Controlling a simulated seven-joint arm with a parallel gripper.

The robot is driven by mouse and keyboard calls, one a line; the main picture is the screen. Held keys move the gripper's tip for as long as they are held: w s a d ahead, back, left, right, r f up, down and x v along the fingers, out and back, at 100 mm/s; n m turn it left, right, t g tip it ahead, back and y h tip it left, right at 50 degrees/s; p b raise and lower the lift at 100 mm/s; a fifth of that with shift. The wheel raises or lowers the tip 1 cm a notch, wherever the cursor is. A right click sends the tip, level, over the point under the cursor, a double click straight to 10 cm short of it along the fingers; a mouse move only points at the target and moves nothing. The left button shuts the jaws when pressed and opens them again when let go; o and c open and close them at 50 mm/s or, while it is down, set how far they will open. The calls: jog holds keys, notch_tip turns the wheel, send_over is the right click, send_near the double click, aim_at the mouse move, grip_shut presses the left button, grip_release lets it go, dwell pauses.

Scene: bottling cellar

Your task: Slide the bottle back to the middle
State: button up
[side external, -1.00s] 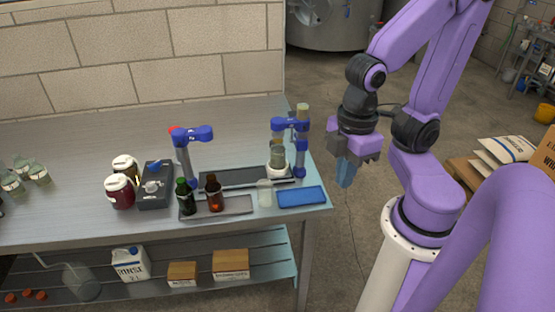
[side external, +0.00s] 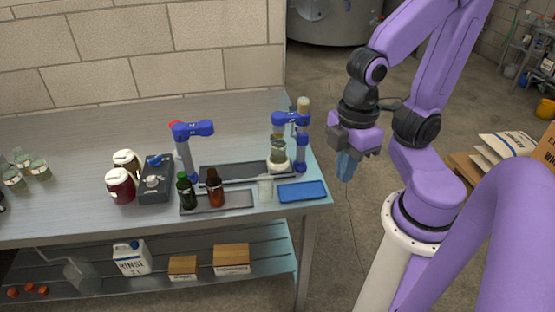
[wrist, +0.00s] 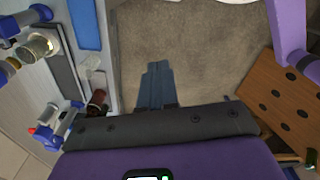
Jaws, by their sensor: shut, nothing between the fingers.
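A clear glass bottle (side external: 278,154) stands upright on a pale round base at the right end of the dark track (side external: 232,172), close beside the right blue-topped post (side external: 302,150). A green bottle (side external: 187,192) and a brown bottle (side external: 215,190) stand upright on the grey tray (side external: 238,199) in front of the track. The brown bottle also shows in the wrist view (wrist: 97,100). My gripper (side external: 345,168) is shut and empty, off the right end of the bench and apart from every bottle. Its blue fingers (wrist: 158,80) hang over the floor in the wrist view.
A blue mat (side external: 302,191) and a clear cup (side external: 265,189) lie between my gripper and the tray. The bench's back area is clear.

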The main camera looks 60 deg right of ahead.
jog(key=o, duration=0.9)
jog(key=shift+m+h, duration=0.3)
jog(key=shift+m, duration=0.4)
jog(key=w, duration=0.1)
jog(key=w+a+r, duration=0.1)
jog(key=w, duration=0.1)
jog(key=w+a, duration=0.1)
jog(key=w, duration=0.1)
jog(key=shift+a+r, duration=0.2)
jog(key=shift+r, duration=0.15)
jog(key=w+d+r+m+g+h, duration=0.15)
jog(key=w+m, duration=0.35)
jog(key=w, duration=1.7)
jog(key=w+d+f+m+g, duration=0.1)
jog(key=w+d+m+g, duration=0.15)
jog(key=w+d, duration=0.75)
jog(key=m+y, duration=0.2)
jog(key=m, duration=0.2)
send_near(273, 136)
jog(key=shift+g, duration=0.3)
jog(key=x, duration=0.8)
jog(key=shift+f, duration=0.4)
jog(key=shift+w, duration=0.1)
grip_shut()
